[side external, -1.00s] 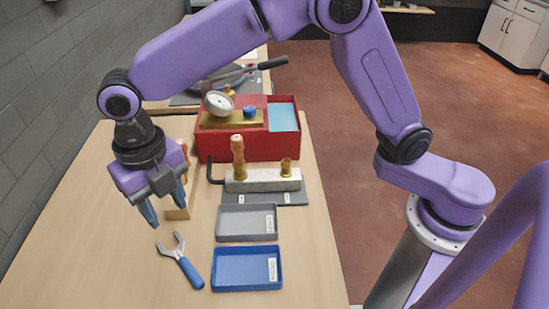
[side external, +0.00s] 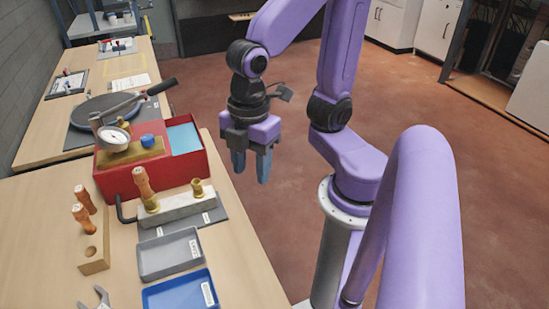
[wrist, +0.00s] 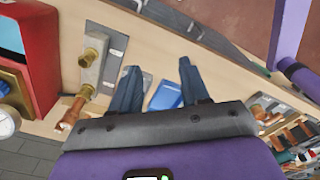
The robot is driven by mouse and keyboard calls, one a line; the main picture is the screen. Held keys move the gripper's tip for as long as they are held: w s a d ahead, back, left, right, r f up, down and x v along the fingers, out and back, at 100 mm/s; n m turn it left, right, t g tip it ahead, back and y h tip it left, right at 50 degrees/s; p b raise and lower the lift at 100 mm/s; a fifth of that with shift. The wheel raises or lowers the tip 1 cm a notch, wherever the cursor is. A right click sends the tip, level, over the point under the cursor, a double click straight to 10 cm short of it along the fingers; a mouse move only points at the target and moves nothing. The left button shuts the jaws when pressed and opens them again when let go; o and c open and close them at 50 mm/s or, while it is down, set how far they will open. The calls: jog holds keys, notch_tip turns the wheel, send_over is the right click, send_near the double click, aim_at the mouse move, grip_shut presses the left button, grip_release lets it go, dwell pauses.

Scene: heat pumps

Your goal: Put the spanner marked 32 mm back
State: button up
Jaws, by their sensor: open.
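A metal spanner head (side external: 97,300) shows at the bottom edge of the side view, on the table left of the blue tray; the rest of it is cut off and no size mark is readable. My gripper (side external: 252,178) is open and empty. In the side view it appears beyond the table's right edge, to the right of the red box and well away from the spanner. In the wrist view its two fingers (wrist: 158,80) are spread apart with nothing between them. I cannot make out the spanner in the wrist view.
A blue tray (side external: 182,292) and a grey tray (side external: 170,254) carry unreadable labels. A metal bar with brass fittings (side external: 178,209) stands by the red box (side external: 190,170). Blurred tools (wrist: 285,130) show at right in the wrist view.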

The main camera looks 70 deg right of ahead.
jog(key=s+d+m, duration=0.1)
jog(key=d, duration=0.1)
jog(key=s+d+f+m, duration=0.1)
jog(key=s+d+m, duration=0.1)
jog(key=shift+s+d+f, duration=0.15)
jog(key=shift+s+d, duration=0.05)
jog(key=shift+d, duration=0.05)
